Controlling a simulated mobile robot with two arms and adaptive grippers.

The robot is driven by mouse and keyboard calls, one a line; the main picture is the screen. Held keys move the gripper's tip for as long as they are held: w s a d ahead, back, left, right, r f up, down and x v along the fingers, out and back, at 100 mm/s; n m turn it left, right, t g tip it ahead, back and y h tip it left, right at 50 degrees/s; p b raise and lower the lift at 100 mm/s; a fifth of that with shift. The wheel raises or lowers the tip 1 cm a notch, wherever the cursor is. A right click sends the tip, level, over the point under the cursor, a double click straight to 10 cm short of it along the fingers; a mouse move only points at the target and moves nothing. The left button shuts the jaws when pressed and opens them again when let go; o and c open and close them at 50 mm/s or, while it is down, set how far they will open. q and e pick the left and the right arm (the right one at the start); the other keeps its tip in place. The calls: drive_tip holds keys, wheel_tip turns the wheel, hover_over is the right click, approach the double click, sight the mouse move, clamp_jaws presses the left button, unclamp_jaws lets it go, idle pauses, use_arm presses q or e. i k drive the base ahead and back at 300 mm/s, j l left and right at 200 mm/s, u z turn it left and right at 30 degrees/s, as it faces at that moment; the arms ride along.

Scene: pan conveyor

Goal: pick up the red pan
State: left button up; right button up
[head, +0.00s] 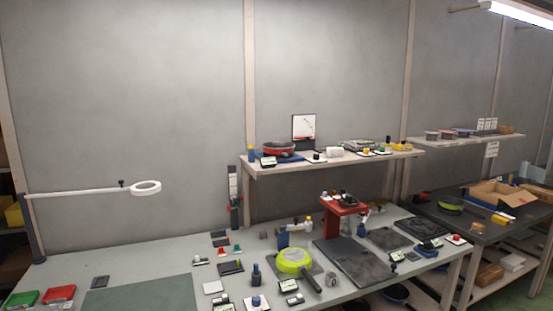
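A round red thing (279,148) with a dark rim, which looks like the red pan, sits near the left end of the raised shelf (345,162) above the workbench. It is small in the head view, and I cannot make out its handle. Neither of my grippers is in the head view.
A lime-green pan (293,262) with a dark handle lies on the workbench (140,260). A red stand (343,206) and dark plates are right of it. Small tools and cards crowd the bench's middle.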

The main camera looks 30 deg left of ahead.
sight(278, 147)
drive_tip(key=i+j+u, duration=0.2)
drive_tip(key=j, duration=0.4)
drive_tip(key=i+j+u, duration=0.2)
drive_tip(key=i+j, duration=0.25)
drive_tip(key=i+j+u, duration=0.2)
drive_tip(key=i+j, duration=0.15)
drive_tip(key=j, duration=0.25)
